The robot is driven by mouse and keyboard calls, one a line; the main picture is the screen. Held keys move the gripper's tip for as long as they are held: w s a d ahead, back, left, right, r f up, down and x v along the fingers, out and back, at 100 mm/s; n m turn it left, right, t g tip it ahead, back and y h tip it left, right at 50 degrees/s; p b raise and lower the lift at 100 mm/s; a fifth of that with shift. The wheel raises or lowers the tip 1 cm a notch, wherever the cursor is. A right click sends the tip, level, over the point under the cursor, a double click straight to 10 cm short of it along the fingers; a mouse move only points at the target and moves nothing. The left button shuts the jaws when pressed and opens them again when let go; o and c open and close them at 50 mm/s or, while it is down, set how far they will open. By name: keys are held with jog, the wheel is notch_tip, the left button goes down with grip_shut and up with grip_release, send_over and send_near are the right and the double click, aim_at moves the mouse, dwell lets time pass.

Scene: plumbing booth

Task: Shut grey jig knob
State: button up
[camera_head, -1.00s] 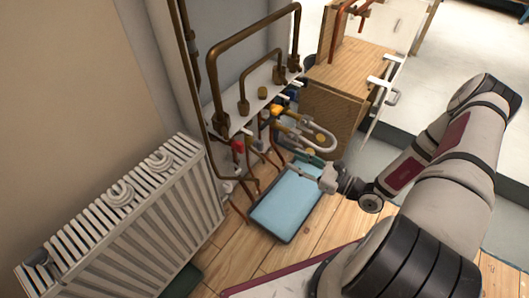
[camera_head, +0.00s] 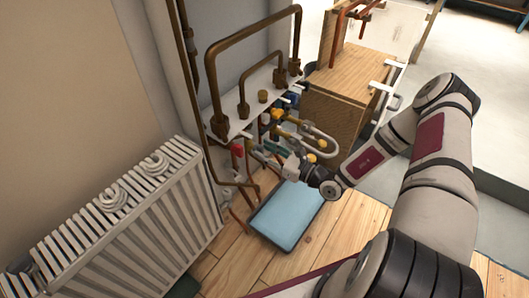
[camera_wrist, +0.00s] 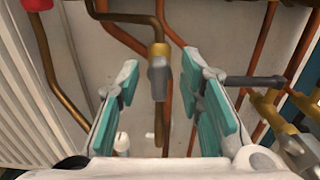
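My gripper (camera_wrist: 163,105) is open, its two teal-padded fingers wide apart. Between and beyond them in the wrist view is a grey knob (camera_wrist: 158,75) below a brass fitting on a pipe. It looks like the grey jig knob; the pads do not touch it. In the head view my gripper (camera_head: 265,155) is at the pipework under the white shelf, right of a red knob (camera_head: 237,149). I cannot make out the grey knob there.
A dark grey lever (camera_wrist: 252,81) and brass valves (camera_wrist: 285,118) stand close right of the right finger. Copper pipes run around. A white radiator (camera_head: 110,225) is at left, a blue-topped tray (camera_head: 287,216) on the floor below, and a wooden box (camera_head: 338,95) at right.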

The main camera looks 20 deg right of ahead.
jog(key=shift+w+a, duration=0.25)
jog(key=shift+w, duration=0.05)
jog(key=shift+c, duration=0.3)
grip_shut()
jog(key=shift+r, duration=0.15)
jog(key=shift+w+m+p, duration=0.1)
jog(key=shift+m+p, duration=0.75)
jog(key=shift+m, duration=0.25)
jog(key=m+p, duration=0.1)
jog(key=m, duration=0.1)
jog(key=shift+w+d+m, duration=0.1)
jog(key=shift+d+m, duration=0.05)
jog(key=shift+m, duration=0.15)
jog(key=m, duration=0.4)
jog(key=m+p, duration=0.1)
jog(key=m, duration=0.3)
jog(key=f+m+p, duration=0.1)
jog(key=m, duration=0.4)
jog(key=shift+w+d, duration=0.3)
